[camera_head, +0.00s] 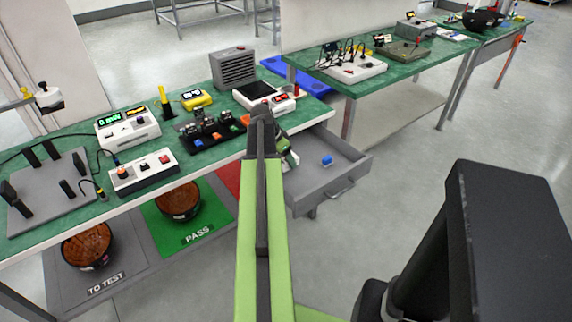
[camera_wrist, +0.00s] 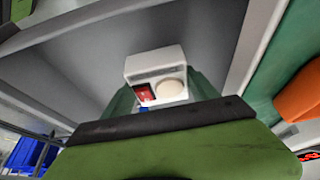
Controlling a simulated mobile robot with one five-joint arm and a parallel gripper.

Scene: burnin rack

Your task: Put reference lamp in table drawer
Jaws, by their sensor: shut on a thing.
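The reference lamp, a small white box with a round cream dome and a red switch, shows in the wrist view (camera_wrist: 157,72). My gripper (camera_wrist: 162,95) is shut on it, with green finger parts on both sides. In the head view my gripper (camera_head: 289,156) is at the left inner side of the open table drawer (camera_head: 345,178), and my arm hides much of it. The lamp is hard to make out there. The grey drawer interior (camera_wrist: 225,30) lies behind the lamp in the wrist view; I cannot tell whether the lamp touches its floor.
A small blue object (camera_head: 326,160) lies in the drawer. The green-topped bench (camera_head: 200,160) above holds meters, a black rack and a grey box (camera_head: 233,68). Another bench (camera_head: 400,68) stands behind. Floor right of the drawer is clear.

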